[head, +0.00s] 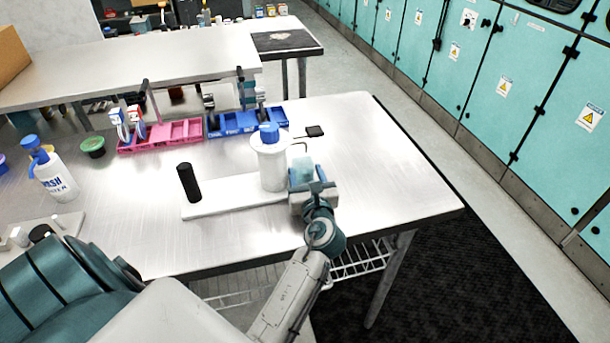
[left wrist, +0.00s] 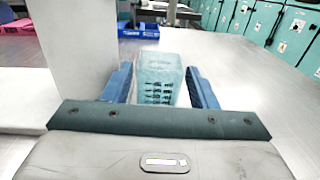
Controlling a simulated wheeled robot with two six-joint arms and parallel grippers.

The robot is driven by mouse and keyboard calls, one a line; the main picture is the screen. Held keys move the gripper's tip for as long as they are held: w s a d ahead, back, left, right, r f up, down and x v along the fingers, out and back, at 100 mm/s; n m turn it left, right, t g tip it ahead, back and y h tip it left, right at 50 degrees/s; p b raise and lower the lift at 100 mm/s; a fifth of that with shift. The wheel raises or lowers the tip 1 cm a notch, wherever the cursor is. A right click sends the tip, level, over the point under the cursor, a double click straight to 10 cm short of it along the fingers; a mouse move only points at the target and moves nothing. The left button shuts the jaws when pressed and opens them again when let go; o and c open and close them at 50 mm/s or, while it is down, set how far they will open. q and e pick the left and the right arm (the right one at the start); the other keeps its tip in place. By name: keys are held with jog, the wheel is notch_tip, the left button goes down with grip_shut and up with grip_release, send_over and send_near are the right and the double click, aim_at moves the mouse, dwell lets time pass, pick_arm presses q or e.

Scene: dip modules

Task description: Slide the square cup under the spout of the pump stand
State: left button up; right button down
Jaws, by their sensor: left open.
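The square cup (head: 302,170) is a translucent pale teal block shape just right of the white pump stand (head: 270,165). The stand has a blue cap, a long white base plate and a small bent spout (head: 300,146) on its right side. My left gripper (head: 311,186) is open at table height with its fingers towards the cup. In the left wrist view the cup (left wrist: 158,80) stands upright between the blue fingers, with dark marks on its face. Small gaps show beside it. In the head view the cup is close below the spout; exact alignment is unclear. My right gripper is not in view.
A black cylinder (head: 188,182) stands at the left part of the base plate. Pink bins (head: 165,137) and blue bins (head: 235,124) line the back. A wash bottle (head: 55,178) stands left. The table's right side is clear.

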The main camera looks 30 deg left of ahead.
pick_arm(q)
jog(key=shift+w+a, duration=0.25)
jog(key=shift+w, duration=0.05)
jog(key=shift+s+d, duration=0.1)
jog(key=c, duration=0.6)
jog(key=shift+d, duration=0.1)
jog(key=shift+s+d, duration=0.3)
jog(key=shift+d, duration=0.25)
jog(key=shift+p, duration=0.6)
